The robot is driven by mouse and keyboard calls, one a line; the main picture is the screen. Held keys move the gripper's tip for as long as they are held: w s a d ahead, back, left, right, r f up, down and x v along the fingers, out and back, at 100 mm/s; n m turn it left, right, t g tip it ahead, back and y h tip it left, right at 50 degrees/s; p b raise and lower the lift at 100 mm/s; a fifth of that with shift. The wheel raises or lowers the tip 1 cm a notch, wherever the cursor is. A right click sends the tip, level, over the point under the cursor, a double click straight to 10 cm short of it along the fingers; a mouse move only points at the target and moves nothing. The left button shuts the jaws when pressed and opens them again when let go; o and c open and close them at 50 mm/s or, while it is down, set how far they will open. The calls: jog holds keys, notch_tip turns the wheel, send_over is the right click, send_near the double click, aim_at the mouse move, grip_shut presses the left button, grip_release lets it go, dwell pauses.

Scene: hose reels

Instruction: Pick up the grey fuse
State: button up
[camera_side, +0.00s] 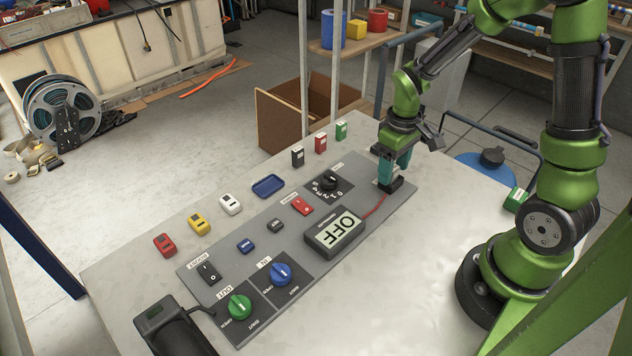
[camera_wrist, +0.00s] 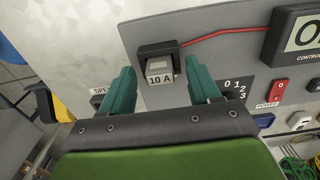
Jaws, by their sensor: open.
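A light grey fuse (camera_wrist: 159,76) marked "10 A" sits in a black holder (camera_wrist: 157,49) on the grey panel. In the side view the black holder (camera_side: 397,186) is at the panel's far right end, with the fuse mostly hidden by my fingers. My gripper (camera_side: 392,172) points down over the holder, its teal fingers close to it. In the wrist view my gripper (camera_wrist: 162,84) is open, one finger on each side of the fuse, with gaps showing between. I cannot tell the exact fingertip height.
A rotary dial (camera_side: 328,182) and red power switch (camera_side: 302,206) are nearby on the panel. Small red, yellow and white blocks and a blue tray (camera_side: 268,186) lie along the table's left side.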

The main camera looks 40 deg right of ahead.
jog(key=shift+f, duration=0.25)
jog(key=c, duration=1.1)
jog(key=shift+r, duration=0.15)
